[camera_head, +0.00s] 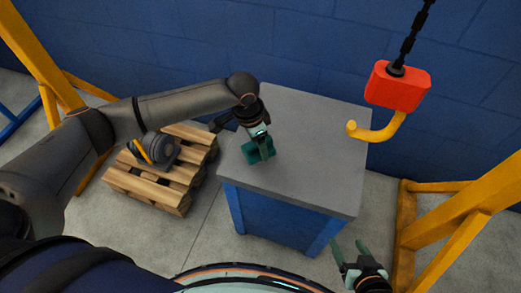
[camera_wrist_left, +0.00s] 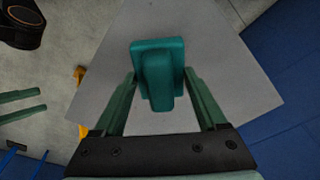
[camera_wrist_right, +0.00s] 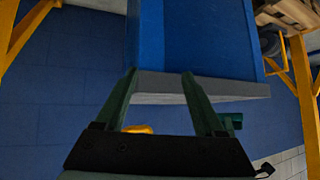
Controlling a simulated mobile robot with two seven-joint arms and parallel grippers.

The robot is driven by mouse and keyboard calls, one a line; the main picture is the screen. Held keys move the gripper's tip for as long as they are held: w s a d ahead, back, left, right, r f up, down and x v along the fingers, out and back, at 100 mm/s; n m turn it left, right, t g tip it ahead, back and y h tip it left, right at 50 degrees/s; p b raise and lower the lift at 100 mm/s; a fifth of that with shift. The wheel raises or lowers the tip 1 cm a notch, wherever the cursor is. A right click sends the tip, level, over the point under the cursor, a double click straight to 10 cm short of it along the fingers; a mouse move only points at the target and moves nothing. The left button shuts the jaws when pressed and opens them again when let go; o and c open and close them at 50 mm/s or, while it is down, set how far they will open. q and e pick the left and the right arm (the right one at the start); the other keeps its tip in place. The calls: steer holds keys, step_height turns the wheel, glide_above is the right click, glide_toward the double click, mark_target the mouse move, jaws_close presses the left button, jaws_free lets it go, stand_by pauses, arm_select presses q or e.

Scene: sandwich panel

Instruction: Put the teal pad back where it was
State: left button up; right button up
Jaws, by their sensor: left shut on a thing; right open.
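The teal pad (camera_head: 251,156) is at the left part of the grey-topped blue cabinet (camera_head: 310,165). My left gripper (camera_head: 264,149) comes down over it and is shut on it. In the left wrist view the teal pad (camera_wrist_left: 158,62), with its raised grip part, sits between the two fingers over the grey top. I cannot tell whether it touches the top. My right gripper (camera_head: 350,248) is open and empty, low in front of the cabinet's right corner. In the right wrist view the cabinet (camera_wrist_right: 195,40) appears upside down beyond the fingers.
A wooden pallet (camera_head: 150,185) with a dark round-bodied machine (camera_head: 157,149) stands left of the cabinet. A red hoist block with a yellow hook (camera_head: 398,88) hangs above the cabinet's right back. A yellow frame (camera_head: 455,225) stands at right. Most of the grey top is clear.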

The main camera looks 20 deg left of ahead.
arm_select(q)
steer(key=shift+w+f+b, duration=0.1)
steer(key=shift+f+b, duration=0.25)
steer(key=shift+w+f+b, duration=0.2)
steer(key=shift+f+b, duration=0.25)
steer(key=shift+b, duration=0.25)
steer(key=shift+w+f+b, duration=0.15)
steer(key=shift+f+b, duration=0.4)
steer(key=shift+b, duration=0.4)
arm_select(e)
steer(key=w+r+n+t+y, duration=0.1)
steer(key=w+r+t, duration=0.5)
steer(key=w+r, duration=0.3)
arm_select(q)
steer(key=shift+f+b, duration=0.45)
steer(key=shift+b, duration=0.35)
steer(key=shift+f+b, duration=0.25)
steer(key=shift+b, duration=0.25)
arm_select(e)
step_height(320, 180, up, 17)
steer(key=s+n+t+y, duration=0.1)
steer(key=n+t+y, duration=0.3)
steer(key=t, duration=0.2)
steer(key=shift+s+a, duration=0.4)
steer(key=shift+f, duration=0.25)
arm_select(q)
steer(key=o, duration=1.4)
arm_select(e)
steer(key=shift+f, duration=0.1)
